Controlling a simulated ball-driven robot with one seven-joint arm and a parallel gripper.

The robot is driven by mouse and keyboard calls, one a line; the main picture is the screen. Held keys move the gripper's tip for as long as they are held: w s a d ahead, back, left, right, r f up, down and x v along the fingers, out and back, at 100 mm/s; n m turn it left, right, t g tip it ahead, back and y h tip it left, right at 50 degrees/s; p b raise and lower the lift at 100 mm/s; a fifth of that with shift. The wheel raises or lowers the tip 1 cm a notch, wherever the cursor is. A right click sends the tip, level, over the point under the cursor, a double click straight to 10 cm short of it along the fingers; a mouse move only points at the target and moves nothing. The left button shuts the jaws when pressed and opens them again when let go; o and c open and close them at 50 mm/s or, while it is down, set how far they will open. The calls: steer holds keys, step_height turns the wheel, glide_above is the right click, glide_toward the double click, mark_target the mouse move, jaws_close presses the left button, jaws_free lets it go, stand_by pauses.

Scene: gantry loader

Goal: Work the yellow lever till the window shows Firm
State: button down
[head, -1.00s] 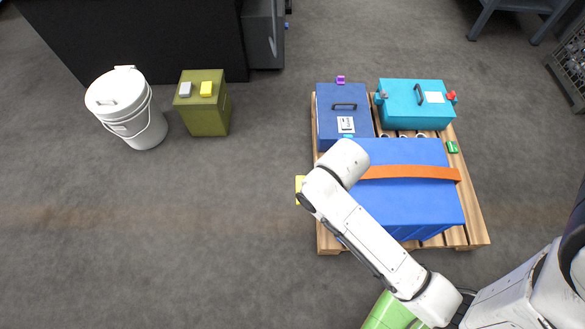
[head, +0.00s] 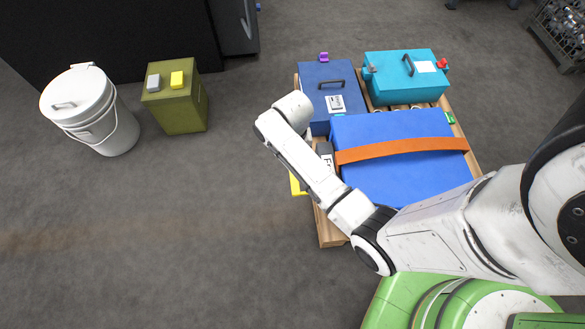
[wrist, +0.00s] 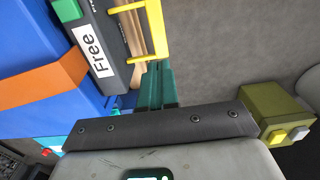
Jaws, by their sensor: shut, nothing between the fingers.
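The yellow lever (wrist: 156,30) is a U-shaped bar on a dark grey housing (wrist: 112,73) in the wrist view. The window (wrist: 93,50) on that housing reads "Free". In the head view the lever (head: 297,185) shows as a yellow piece at the pallet's left edge, and part of the window's lettering (head: 328,161) shows beside my arm. My gripper (wrist: 160,66) is shut and empty, its dark green fingers close to the lever's lower leg in the wrist view. I cannot tell whether they touch. My arm hides the gripper in the head view.
The pallet (head: 331,231) carries a blue case with an orange strap (head: 400,149), a dark blue box (head: 335,106) and a teal box (head: 405,85). A white bucket (head: 95,110) and an olive box (head: 178,103) stand left. The floor between them and the pallet is clear.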

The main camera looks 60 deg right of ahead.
mark_target(292, 178)
step_height(292, 178, down, 14)
steer(key=b, duration=0.5)
steer(key=shift+b, duration=0.3)
steer(key=shift+w+a+f+g+h+b, duration=0.2)
steer(key=shift+f+g+h+b, duration=0.1)
steer(key=shift+f+g+b, duration=0.15)
steer(key=f+g+h+b, duration=0.1)
steer(key=f+g+b, duration=0.1)
steer(key=f+b, duration=0.1)
steer(key=shift+w+a+h, duration=0.1)
steer(key=shift+w+h, duration=0.1)
steer(key=shift+h, duration=0.2)
steer(key=shift+s+f, duration=0.1)
steer(key=shift+f, duration=0.2)
